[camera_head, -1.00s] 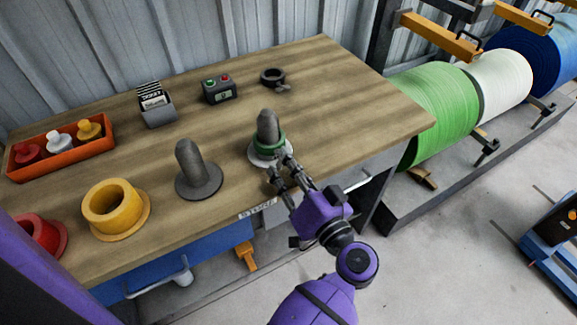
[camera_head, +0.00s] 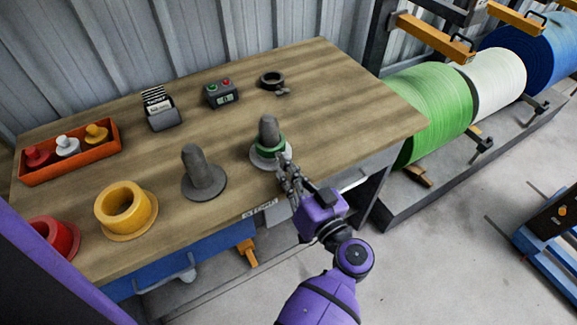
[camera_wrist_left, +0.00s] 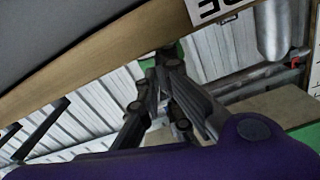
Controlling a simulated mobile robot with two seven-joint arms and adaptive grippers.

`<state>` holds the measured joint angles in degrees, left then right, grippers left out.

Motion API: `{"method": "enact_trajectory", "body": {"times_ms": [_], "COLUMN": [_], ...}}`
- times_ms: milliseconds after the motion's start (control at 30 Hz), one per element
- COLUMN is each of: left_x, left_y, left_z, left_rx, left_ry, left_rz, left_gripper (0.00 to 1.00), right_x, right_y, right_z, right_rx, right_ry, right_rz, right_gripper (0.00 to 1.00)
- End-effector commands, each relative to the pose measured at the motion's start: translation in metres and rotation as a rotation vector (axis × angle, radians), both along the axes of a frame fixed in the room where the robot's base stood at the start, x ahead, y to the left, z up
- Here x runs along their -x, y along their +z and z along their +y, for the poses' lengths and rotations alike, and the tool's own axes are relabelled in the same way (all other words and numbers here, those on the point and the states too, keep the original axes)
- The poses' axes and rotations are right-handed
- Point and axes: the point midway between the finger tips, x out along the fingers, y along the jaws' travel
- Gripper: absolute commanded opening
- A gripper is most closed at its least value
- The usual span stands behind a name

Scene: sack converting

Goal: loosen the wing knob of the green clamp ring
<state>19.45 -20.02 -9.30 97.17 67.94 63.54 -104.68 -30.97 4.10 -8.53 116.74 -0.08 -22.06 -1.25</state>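The green clamp ring (camera_head: 268,144) sits around an upright grey rounded post (camera_head: 268,127) with a pale round base, near the table's front edge. My left gripper (camera_head: 284,163) is at the front right side of this ring, with its fingertips close to the base. In the left wrist view its two fingers (camera_wrist_left: 160,58) converge to a narrow gap, with a bit of green (camera_wrist_left: 172,50) just beyond the tips. The wing knob is hidden by the fingers, so I cannot tell whether they grip it. My right gripper is not in view.
On the wooden table (camera_head: 340,100) stand a second grey post (camera_head: 198,168), a yellow flanged collar (camera_head: 124,208), a red one (camera_head: 55,238), a button box (camera_head: 221,94), a dark ring (camera_head: 271,78) and an orange tray (camera_head: 75,170). Large rolls (camera_head: 430,110) lie to the right.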

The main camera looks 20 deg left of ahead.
Motion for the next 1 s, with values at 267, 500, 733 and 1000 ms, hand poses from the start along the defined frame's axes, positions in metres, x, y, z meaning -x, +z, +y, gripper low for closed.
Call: {"method": "enact_trajectory", "body": {"times_ms": [267,500,733,1000], "left_x": [0.000,0.000,0.000,0.000], "left_y": [-0.001,0.000,0.000,-0.001], "left_z": [0.000,0.000,0.000,0.000], "left_rx": [0.001,0.001,0.000,-0.010], "left_ry": [0.000,0.000,0.000,0.000], "left_rz": [-0.002,-0.001,-0.001,0.011], "left_gripper": [0.00,0.23,0.23,0.23], "right_x": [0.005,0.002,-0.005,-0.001], "right_y": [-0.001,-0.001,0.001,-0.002], "right_z": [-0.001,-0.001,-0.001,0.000], "right_rx": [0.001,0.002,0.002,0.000], "right_ry": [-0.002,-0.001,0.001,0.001], "right_rz": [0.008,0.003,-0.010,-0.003], "right_gripper": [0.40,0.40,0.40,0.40]}}
